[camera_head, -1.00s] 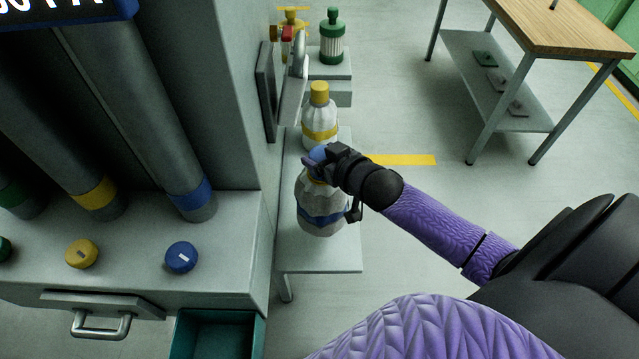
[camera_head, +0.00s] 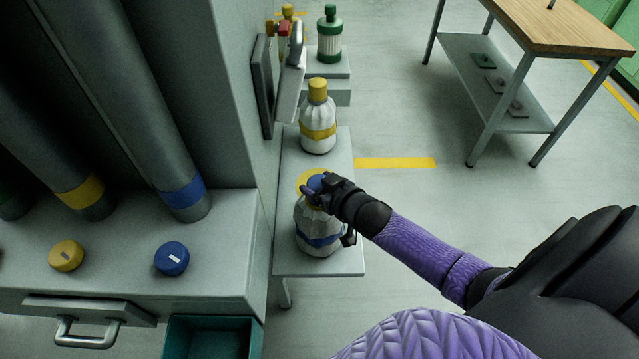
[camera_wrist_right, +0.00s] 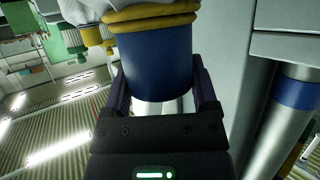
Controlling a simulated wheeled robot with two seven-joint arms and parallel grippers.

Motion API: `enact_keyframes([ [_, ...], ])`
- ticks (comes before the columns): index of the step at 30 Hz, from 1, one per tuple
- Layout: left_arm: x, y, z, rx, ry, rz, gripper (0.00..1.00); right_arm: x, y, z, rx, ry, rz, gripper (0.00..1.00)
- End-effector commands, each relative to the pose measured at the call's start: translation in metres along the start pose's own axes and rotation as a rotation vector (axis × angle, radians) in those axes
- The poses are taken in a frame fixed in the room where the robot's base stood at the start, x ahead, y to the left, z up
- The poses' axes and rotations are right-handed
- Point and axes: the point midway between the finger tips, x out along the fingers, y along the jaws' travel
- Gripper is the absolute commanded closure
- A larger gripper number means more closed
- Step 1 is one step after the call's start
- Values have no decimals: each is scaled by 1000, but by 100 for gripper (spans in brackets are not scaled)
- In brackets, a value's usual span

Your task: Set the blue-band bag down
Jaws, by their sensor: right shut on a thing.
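The blue-band bag (camera_head: 318,226) is a white, creased bag with a blue band and a blue cap. It is upright at the small grey side table (camera_head: 345,262); whether its base touches the top I cannot tell. My right gripper (camera_head: 318,188) is shut on its blue cap from the right. In the right wrist view the blue cap (camera_wrist_right: 158,65) fills the space between the fingers, with a yellow ring at the bag's neck. My left gripper is not in view.
A yellow-band bag (camera_head: 318,125) stands just behind on the same table. A green-capped container (camera_head: 329,40) stands farther back. The grey machine (camera_head: 225,100) is close on the left, with an open teal drawer (camera_head: 210,338) below. A wooden-topped bench (camera_head: 570,25) stands at the right.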

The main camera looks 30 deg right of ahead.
Motion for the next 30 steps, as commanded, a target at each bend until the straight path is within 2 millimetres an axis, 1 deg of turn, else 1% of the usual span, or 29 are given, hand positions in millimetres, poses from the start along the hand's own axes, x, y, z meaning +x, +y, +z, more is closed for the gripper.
enact_keyframes([
  [1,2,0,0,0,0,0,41,1,0,2,0,2,0,100],
  [2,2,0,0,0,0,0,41,1,0,3,0,-1,0,23],
  [3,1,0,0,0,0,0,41,1,0,2,0,-1,0,14],
  [5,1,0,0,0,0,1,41,1,0,2,0,0,0,2],
  [6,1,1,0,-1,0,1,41,1,0,2,0,0,0,0],
  [11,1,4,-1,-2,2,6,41,1,0,2,0,0,0,0],
  [14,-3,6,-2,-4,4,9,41,-3,0,-2,1,0,0,0],
  [17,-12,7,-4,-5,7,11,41,-21,0,-2,2,-3,0,0],
  [25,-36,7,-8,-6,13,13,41,-90,0,-3,2,-4,1,0],
  [27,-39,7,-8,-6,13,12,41,-104,0,-2,1,-3,1,0],
  [30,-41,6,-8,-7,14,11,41,-116,0,-2,1,-1,0,0],
])
